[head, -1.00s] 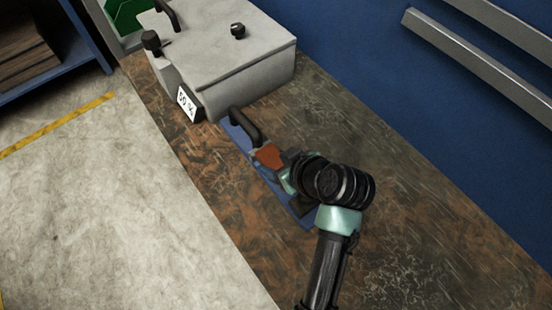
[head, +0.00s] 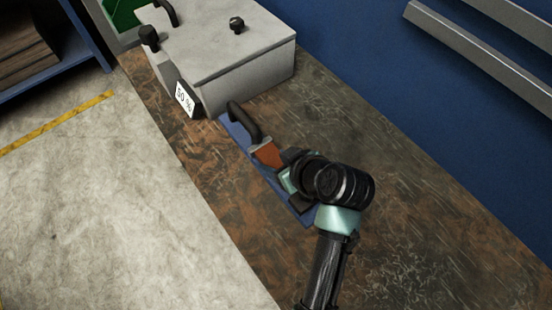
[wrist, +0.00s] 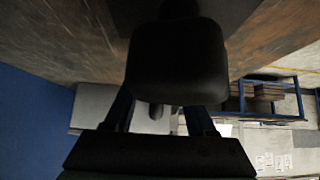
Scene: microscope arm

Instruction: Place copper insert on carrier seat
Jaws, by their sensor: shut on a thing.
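The copper insert (head: 268,155) shows as an orange-brown block at the tip of my gripper in the head view. My gripper (head: 279,163) is shut on it, low over a long blue base (head: 236,131) on the bench, which looks like the carrier. A black curved handle (head: 243,122) stands at the block's far end. Whether the insert touches the carrier, and the seat itself, cannot be made out behind my gripper. In the wrist view a large dark block (wrist: 178,62) lies at my fingers and blocks the middle; its colour is lost in shadow.
A grey box (head: 230,60) with a 50 % label, knobs and a handle stands just beyond the blue base. A blue wall with metal rails (head: 480,52) runs along the right. The brown bench (head: 400,230) is clear to the right.

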